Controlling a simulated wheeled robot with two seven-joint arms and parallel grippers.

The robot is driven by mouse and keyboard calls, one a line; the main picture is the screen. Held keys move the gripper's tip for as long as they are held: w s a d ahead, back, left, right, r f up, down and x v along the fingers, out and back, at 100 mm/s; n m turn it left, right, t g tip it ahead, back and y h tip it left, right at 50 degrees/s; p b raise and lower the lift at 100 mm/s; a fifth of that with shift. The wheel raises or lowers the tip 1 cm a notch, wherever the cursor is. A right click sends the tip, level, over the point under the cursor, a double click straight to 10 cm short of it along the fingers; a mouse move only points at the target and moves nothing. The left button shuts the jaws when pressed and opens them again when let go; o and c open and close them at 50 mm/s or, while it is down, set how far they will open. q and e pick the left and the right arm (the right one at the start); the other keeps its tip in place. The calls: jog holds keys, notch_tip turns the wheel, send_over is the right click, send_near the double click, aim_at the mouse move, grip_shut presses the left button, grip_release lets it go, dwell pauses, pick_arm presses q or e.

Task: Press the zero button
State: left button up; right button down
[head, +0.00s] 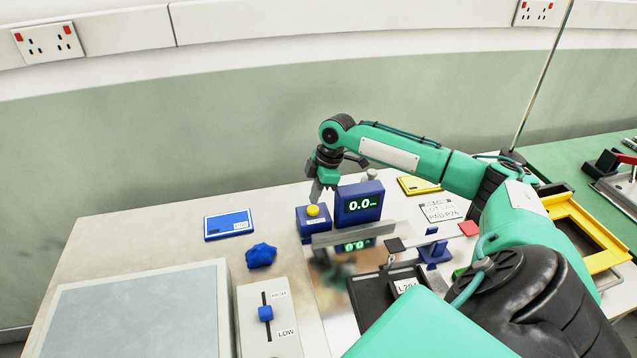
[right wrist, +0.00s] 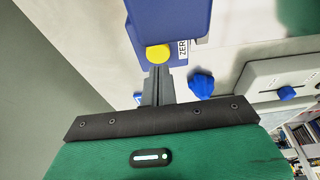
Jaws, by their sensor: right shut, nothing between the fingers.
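The zero button is a yellow round button (head: 313,211) on a small blue box (head: 306,226) near the back of the table. In the right wrist view the yellow button (right wrist: 157,53) sits beside a white label that reads "ZER", the rest cut off or hidden. My right gripper (head: 316,196) is shut and empty, its fingers pointing down at the button from just above and behind. In the right wrist view its fingertips (right wrist: 158,70) lie at the button's near edge; I cannot tell whether they touch it. My left gripper is not in view.
A blue display (head: 359,205) reading 0.0 stands right of the button box. A blue crumpled lump (head: 261,255), a blue card (head: 229,224) and a HIGH/LOW slider box (head: 267,319) are nearby. A yellow frame (head: 585,233) lies at right. The back-left table is clear.

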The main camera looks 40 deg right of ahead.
jog(key=shift+b+v, duration=0.7)
jog(key=shift+v, duration=0.35)
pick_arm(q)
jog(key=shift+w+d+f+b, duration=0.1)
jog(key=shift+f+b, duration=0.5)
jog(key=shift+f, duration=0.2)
pick_arm(e)
jog(key=w+v, duration=0.1)
jog(key=v, duration=0.7)
jog(key=shift+s+r, duration=0.2)
jog(key=shift+s, duration=0.05)
